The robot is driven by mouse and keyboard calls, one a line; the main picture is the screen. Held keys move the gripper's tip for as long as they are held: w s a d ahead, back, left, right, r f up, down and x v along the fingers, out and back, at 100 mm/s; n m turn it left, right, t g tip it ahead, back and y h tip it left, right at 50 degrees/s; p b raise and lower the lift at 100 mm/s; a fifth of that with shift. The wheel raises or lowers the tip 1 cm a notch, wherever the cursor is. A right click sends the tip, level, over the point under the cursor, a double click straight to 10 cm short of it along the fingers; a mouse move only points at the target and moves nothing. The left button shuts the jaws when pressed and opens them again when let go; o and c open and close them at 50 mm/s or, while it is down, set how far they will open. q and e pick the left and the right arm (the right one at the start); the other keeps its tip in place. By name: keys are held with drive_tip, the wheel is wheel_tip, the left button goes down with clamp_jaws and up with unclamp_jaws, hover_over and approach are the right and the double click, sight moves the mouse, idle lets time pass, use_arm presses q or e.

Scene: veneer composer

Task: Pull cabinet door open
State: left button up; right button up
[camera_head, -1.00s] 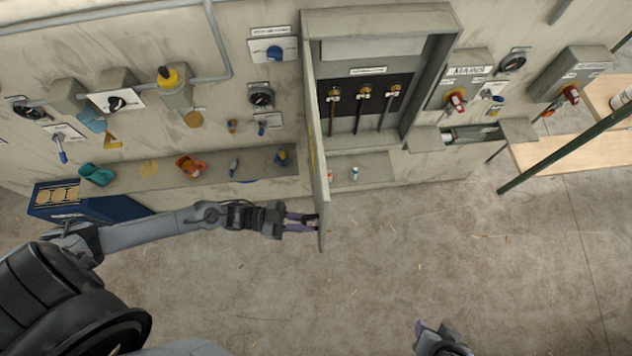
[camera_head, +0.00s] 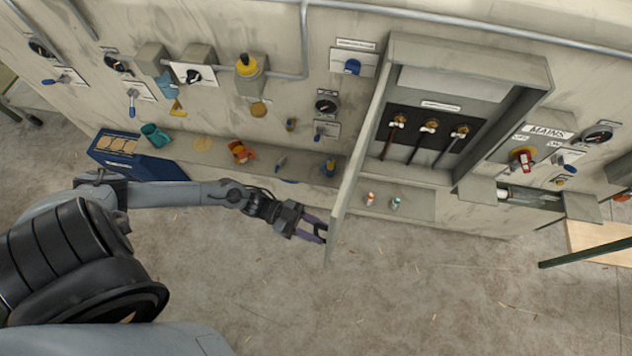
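The grey cabinet (camera_head: 470,55) is on the wall panel at upper right. Its door (camera_head: 346,200) stands swung out from the left side, seen nearly edge-on, and the inside is exposed with several dark levers (camera_head: 428,127). My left gripper (camera_head: 322,231) is at the outer side of the door, close to its lower free end. Its purple fingers are spread with a gap between them and nothing visible in it. Whether a fingertip touches the door I cannot tell. My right gripper is out of view.
A ledge below the panel holds an orange item (camera_head: 241,152), a teal cup (camera_head: 155,135) and two small bottles (camera_head: 395,203). A blue box (camera_head: 135,160) stands at left. A dark green bar (camera_head: 588,252) is at right. The floor (camera_head: 400,300) in front is clear.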

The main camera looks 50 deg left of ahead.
use_arm(q)
drive_tip(key=shift+a, duration=0.1)
drive_tip(key=b+v, duration=0.1)
drive_tip(key=v, duration=0.9)
drive_tip(key=shift+a+b, duration=0.3)
drive_tip(key=shift+b, duration=0.1)
drive_tip(key=shift+s, duration=0.15)
